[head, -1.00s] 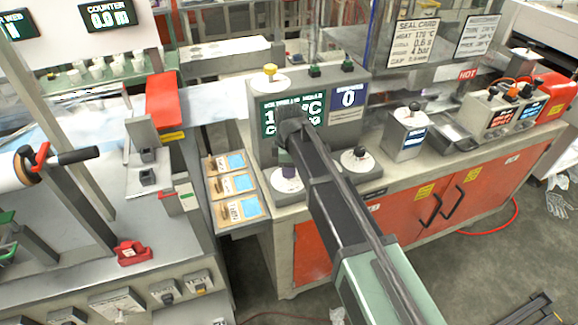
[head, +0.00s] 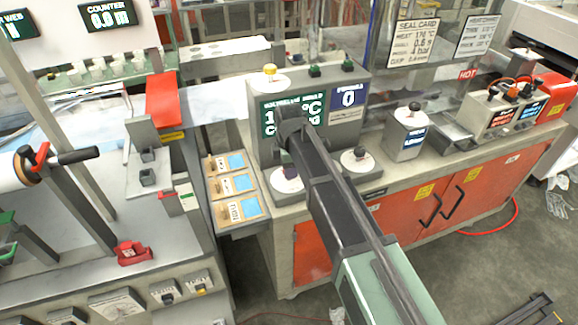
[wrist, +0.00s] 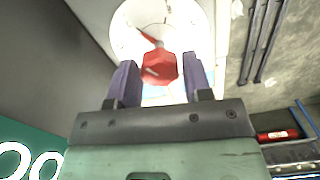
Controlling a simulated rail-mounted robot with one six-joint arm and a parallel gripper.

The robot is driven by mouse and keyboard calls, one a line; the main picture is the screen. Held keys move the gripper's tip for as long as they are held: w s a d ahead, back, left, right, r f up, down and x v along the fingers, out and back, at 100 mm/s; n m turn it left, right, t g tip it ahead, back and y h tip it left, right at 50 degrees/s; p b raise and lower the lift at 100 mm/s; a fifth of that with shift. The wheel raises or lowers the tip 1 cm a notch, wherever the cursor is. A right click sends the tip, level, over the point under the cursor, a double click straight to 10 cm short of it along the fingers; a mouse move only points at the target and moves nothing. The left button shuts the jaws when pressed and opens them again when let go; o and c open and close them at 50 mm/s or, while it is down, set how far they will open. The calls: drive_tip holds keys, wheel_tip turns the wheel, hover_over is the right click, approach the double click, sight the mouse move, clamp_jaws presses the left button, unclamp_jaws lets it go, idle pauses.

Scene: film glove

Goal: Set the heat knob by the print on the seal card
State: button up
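The seal card (head: 413,41) hangs at the upper right in the head view; its small print has a heat line that seems to read 170 °C. A white round dial (head: 287,180) sits on the machine's ledge under my gripper (head: 288,158). In the wrist view, a red faceted knob (wrist: 160,68) with a red pointer stands on the white dial plate (wrist: 128,28). The two purple fingers of my gripper (wrist: 160,76) are apart on either side of the knob, with a narrow gap at the right. The green temperature display (head: 312,108) is partly hidden by my arm; a 1 and °C show.
A second dial (head: 357,161) with a dark knob stands to the right. A blue display (head: 348,96) reads 0.

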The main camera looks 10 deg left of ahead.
drive_tip(key=o, duration=0.3)
wheel_tip(320, 180, up, 11)
drive_tip(key=p, duration=1)
drive_tip(key=shift+p, duration=0.4)
drive_tip(key=shift+f, duration=0.1)
